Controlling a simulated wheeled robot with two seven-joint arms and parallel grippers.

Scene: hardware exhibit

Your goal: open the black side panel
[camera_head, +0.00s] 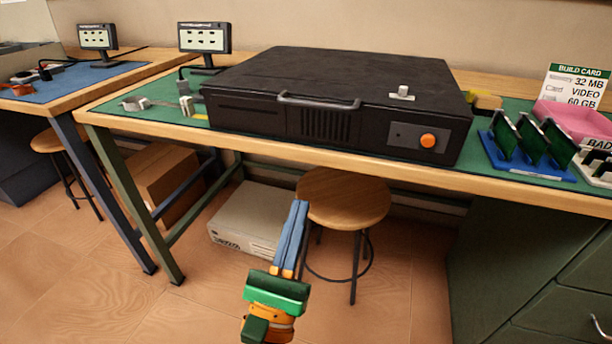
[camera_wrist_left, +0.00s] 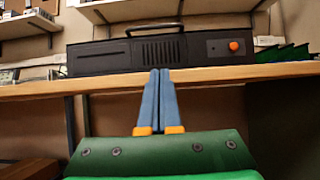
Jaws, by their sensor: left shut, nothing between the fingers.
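A large black computer case (camera_head: 340,85) lies flat on the green-topped workbench. Its front has a grey bar handle (camera_head: 318,101), vent slots, and an orange round button (camera_head: 428,140) at the right. A small light latch or knob (camera_head: 402,93) sits on the black top near the front right. In the left wrist view the case (camera_wrist_left: 100,59) stands ahead, with its handle (camera_wrist_left: 154,28) above the vents. My left gripper (camera_head: 300,206) is shut and empty, in front of and below the bench edge, apart from the case. The left fingers (camera_wrist_left: 159,72) also show in the wrist view. My right gripper is not in view.
A wooden stool (camera_head: 343,198) and a beige computer box (camera_head: 250,220) stand under the bench. Blue racks with green cards (camera_head: 530,140) and a pink bin (camera_head: 578,122) are right of the case. A small monitor (camera_head: 204,38) is at the back left. Green drawers (camera_head: 570,310) fill the lower right.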

